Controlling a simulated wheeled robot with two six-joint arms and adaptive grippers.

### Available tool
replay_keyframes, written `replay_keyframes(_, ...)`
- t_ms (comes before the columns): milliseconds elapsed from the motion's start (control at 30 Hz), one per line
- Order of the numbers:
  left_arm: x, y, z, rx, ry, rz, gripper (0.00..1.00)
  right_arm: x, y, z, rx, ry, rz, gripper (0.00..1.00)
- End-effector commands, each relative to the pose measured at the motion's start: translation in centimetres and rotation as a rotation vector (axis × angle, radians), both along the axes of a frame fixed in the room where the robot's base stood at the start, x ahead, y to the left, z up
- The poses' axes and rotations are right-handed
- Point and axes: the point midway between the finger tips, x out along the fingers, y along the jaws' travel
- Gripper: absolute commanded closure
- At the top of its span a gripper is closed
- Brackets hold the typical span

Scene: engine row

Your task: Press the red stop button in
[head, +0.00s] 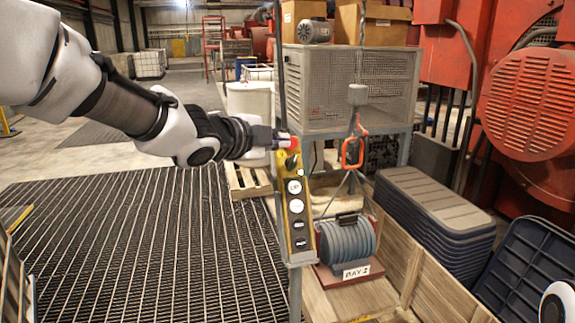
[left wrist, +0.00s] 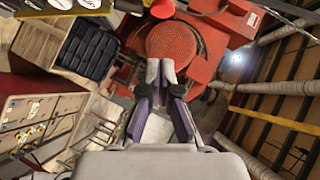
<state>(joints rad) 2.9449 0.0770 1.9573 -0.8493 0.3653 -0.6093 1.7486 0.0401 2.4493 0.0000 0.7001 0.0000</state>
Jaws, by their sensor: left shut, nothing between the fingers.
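The red stop button (head: 293,144) is at the top of a yellow control box (head: 283,217) in the head view. The box stands upright, with white and black buttons in a column below the red one. My left gripper (head: 280,138) comes in from the left and is shut and empty. Its tips are right beside the red button; I cannot tell whether they touch it. In the left wrist view the shut fingers (left wrist: 161,72) show, and part of the yellow box (left wrist: 60,6) is at the top left edge. My right gripper is out of view.
A mesh cabinet (head: 345,88) stands behind. Stacked dark lids (head: 435,205) are at right. Open floor grating (head: 140,250) lies left.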

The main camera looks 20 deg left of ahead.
Motion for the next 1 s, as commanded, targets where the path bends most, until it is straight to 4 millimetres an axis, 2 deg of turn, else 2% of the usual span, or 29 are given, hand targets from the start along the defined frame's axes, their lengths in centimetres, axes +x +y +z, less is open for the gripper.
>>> replay_keyframes(33,1.1,-0.3,-0.2,0.001,0.006,0.000,1.00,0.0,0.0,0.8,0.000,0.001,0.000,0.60)
replay_keyframes(200,4.5,-1.4,-1.2,0.001,0.006,-0.002,1.00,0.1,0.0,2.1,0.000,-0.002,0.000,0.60)
replay_keyframes(400,6.9,0.2,-2.5,-0.003,0.004,-0.001,1.00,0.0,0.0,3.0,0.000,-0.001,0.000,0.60)
replay_keyframes(833,7.5,0.6,-3.1,-0.002,0.003,-0.001,1.00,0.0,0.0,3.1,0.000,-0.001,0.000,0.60)
replay_keyframes(1000,8.9,1.5,-3.8,-0.003,0.003,0.001,1.00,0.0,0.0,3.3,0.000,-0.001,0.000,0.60)
